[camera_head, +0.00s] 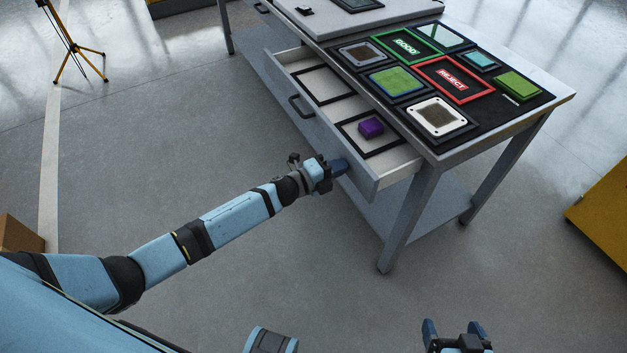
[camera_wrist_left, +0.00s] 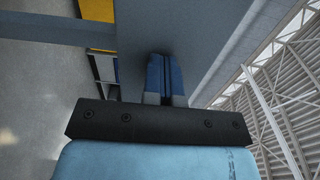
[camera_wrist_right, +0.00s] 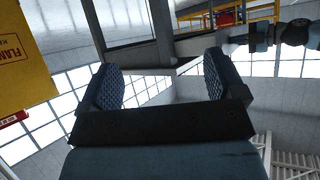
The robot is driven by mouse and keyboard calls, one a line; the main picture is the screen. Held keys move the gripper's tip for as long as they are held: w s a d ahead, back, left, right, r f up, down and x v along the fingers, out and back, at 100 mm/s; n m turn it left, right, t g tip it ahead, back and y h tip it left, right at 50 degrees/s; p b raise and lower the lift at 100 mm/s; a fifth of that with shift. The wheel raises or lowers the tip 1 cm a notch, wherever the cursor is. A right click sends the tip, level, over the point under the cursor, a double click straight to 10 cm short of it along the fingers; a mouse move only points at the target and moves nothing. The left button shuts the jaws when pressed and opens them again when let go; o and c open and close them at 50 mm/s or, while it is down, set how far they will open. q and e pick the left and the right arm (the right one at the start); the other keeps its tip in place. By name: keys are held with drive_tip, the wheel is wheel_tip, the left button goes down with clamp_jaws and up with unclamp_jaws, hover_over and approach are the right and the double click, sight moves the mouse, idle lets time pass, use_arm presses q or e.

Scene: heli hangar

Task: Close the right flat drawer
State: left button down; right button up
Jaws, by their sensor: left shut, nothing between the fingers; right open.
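The right flat drawer (camera_head: 318,119) of the workbench is pulled open. It is a grey drawer with a dark handle (camera_head: 299,106) on its front. A purple block (camera_head: 370,128) lies inside a black frame in the drawer's nearer part. My left gripper (camera_head: 340,166) is shut and empty, at the drawer front near its right end; I cannot tell whether it touches. In the left wrist view its closed fingers (camera_wrist_left: 165,78) point at a grey panel. My right gripper (camera_head: 455,328) is open and empty, low in the head view, away from the drawer; its spread fingers (camera_wrist_right: 162,82) show in the right wrist view.
The workbench top (camera_head: 548,92) holds a dark mat with several coloured tiles and GOOD and REJECT frames. A bench leg (camera_head: 407,222) stands right of the drawer. A yellow cabinet (camera_head: 604,212) is at the right, a yellow tripod (camera_head: 78,45) at the far left. The floor before the drawer is clear.

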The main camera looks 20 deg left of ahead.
sight(387, 151)
use_arm(q)
drive_tip(key=b+x, duration=0.5)
drive_tip(key=x, duration=1)
drive_tip(key=shift+f, duration=0.15)
drive_tip(key=shift+w+d+b, duration=0.35)
drive_tip(key=shift+b, duration=0.1)
drive_tip(key=shift+r, duration=0.35)
drive_tip(key=shift+w+r, duration=0.1)
use_arm(e)
drive_tip(key=shift+w+a+f+t+y, duration=0.1)
drive_tip(key=shift+a+f+t+y, duration=0.05)
drive_tip(key=shift+a+t+y, duration=0.4)
